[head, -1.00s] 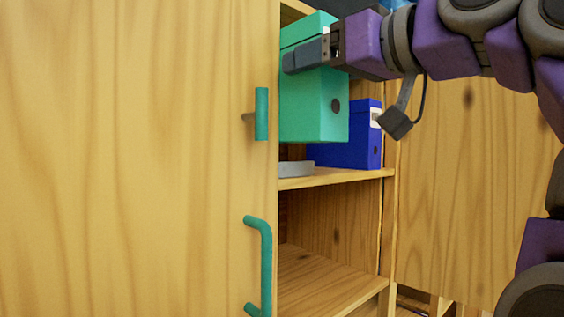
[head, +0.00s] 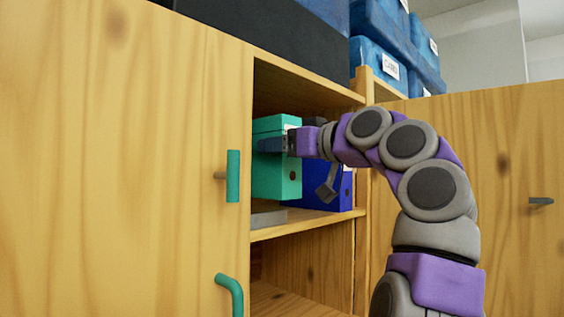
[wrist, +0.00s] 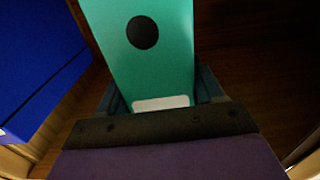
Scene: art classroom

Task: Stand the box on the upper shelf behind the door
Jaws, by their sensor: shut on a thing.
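The teal-green box (head: 277,176) is upright inside the cupboard opening, above the upper shelf (head: 300,225). My gripper (head: 276,144) is shut on its upper part. The box also fills the middle of the wrist view (wrist: 150,65), between the fingers of my gripper (wrist: 160,100), with its dark round hole and white label showing. In the head view I cannot tell whether its base touches the shelf. The left door (head: 120,160) of the cupboard is closed over the left part and hides what lies behind it.
A blue box file (head: 330,190) stands on the shelf to the right of the green box. A flat grey object (head: 268,218) lies at the shelf's front left. The right door (head: 470,150) is swung open. Blue bins (head: 378,65) stand on top of the cupboard.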

